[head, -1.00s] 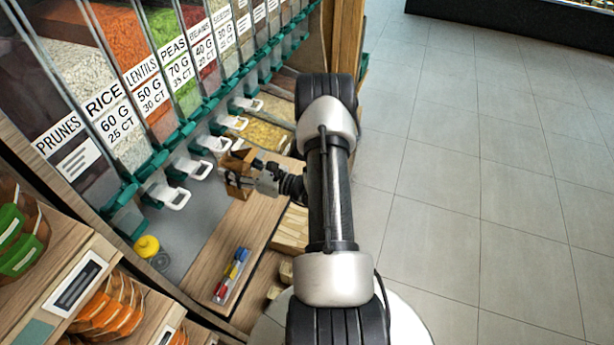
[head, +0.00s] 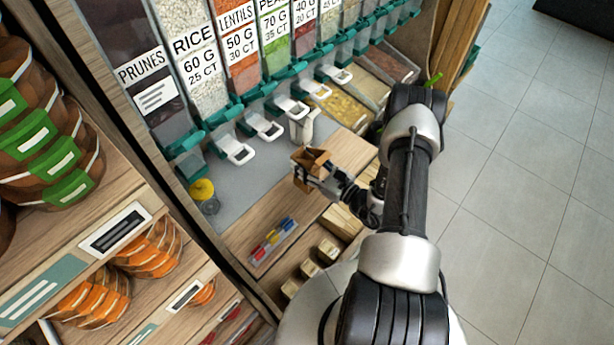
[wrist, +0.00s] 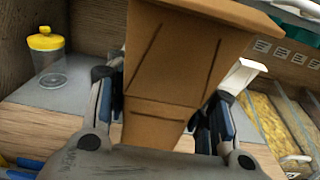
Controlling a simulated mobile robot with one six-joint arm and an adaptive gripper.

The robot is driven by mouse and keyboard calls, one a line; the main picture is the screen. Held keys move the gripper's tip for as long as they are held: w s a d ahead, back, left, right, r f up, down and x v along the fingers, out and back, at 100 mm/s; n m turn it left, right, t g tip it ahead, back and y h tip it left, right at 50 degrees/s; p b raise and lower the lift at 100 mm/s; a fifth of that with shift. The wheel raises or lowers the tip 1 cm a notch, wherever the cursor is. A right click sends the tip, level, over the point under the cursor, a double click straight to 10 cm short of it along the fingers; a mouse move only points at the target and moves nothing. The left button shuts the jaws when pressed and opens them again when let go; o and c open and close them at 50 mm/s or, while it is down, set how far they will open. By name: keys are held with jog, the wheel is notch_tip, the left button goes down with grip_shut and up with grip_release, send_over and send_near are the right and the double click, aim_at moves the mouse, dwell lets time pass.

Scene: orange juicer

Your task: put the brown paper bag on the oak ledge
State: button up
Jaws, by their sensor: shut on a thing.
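The brown paper bag (head: 308,176) is held in my gripper (head: 322,175). In the wrist view the bag (wrist: 182,65) stands large between the two blue-edged fingers, which are closed against its sides. The oak ledge (head: 297,250) runs below the dispensers, in front of a grey strip. The bag appears over the ledge's back part in the head view; whether it touches the wood I cannot tell. The ledge also shows in the wrist view (wrist: 35,128), behind the gripper.
A yellow-lidded clear jar (head: 204,196) stands on the grey strip (head: 235,185) at left. A tray of red, yellow and blue pieces (head: 272,243) lies on the ledge. A white cylindrical item (head: 302,127) stands behind the bag.

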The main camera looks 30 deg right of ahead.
jog(key=shift+d+f+b, duration=0.1)
jog(key=shift+f+b, duration=0.65)
jog(key=shift+f, duration=2.15)
jog(key=shift+f, duration=0.1)
jog(key=o, duration=1.5)
jog(key=shift+c, duration=0.2)
jog(key=shift+s+d, duration=0.1)
jog(key=shift+s, duration=0.2)
jog(key=p+v, duration=0.1)
jog(key=v, duration=1)
jog(key=shift+s+p, duration=0.25)
jog(key=shift+p, duration=0.05)
